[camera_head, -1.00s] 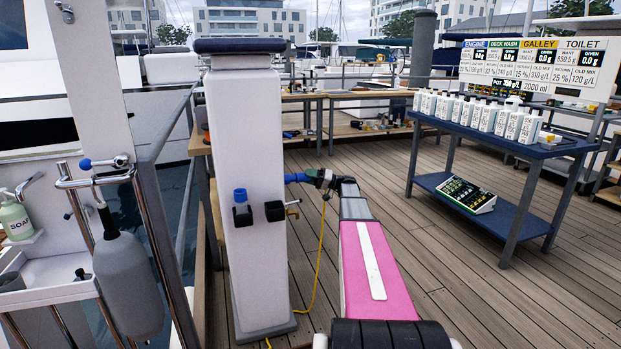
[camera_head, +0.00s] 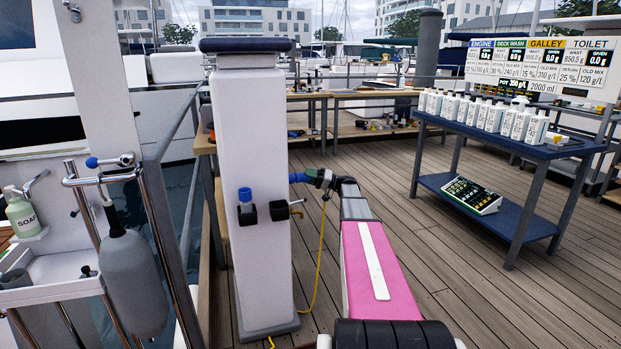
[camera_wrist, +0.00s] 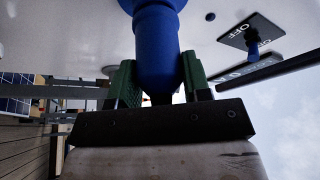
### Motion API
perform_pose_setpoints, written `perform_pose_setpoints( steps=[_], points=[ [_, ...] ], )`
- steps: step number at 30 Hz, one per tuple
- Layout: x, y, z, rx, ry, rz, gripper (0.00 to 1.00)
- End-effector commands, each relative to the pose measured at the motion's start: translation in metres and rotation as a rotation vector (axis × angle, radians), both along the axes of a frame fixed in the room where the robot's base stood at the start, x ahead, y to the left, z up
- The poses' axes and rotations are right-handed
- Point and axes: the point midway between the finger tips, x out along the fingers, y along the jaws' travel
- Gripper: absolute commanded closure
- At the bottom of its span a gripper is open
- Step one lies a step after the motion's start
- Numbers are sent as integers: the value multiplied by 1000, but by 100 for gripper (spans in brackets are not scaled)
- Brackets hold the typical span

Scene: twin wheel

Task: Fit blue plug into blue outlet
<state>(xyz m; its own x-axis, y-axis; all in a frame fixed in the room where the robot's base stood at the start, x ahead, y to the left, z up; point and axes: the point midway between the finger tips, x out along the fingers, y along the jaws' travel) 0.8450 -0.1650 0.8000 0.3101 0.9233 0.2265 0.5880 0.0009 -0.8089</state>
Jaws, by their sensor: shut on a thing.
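My gripper (camera_head: 318,178) is at the right side of the white pedestal and is shut on the blue plug (camera_head: 299,177). In the wrist view, the green fingers of my gripper (camera_wrist: 158,74) stand on both sides of the blue plug (camera_wrist: 157,45). The plug's far end meets a wider blue piece (camera_wrist: 150,4) on the pedestal's white face, which looks like the blue outlet. The plug lies about in line with it. How deep the plug sits cannot be told. The head view hides the outlet's mouth.
The white pedestal (camera_head: 248,120) carries a blue-topped piece in a black holder (camera_head: 246,208) on its front. A yellow cable (camera_head: 318,260) hangs below my gripper. A sign marked OFF (camera_wrist: 255,32) is beside the plug. A blue table (camera_head: 520,145) with bottles stands right.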

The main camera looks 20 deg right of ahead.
Motion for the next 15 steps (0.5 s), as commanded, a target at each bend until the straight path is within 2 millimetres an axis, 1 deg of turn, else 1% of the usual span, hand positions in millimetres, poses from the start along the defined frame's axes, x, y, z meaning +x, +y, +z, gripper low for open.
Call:
perform_pose_setpoints(
  steps=[11, 12, 14, 15],
  points=[
    [0, 8, 0, 1, 0, 1, 84],
    [0, 8, 0, 1, 0, 1, 46],
    [0, 8, 0, 1, 0, 1, 26],
    [0, 8, 0, 1, 0, 1, 26]
  ],
)
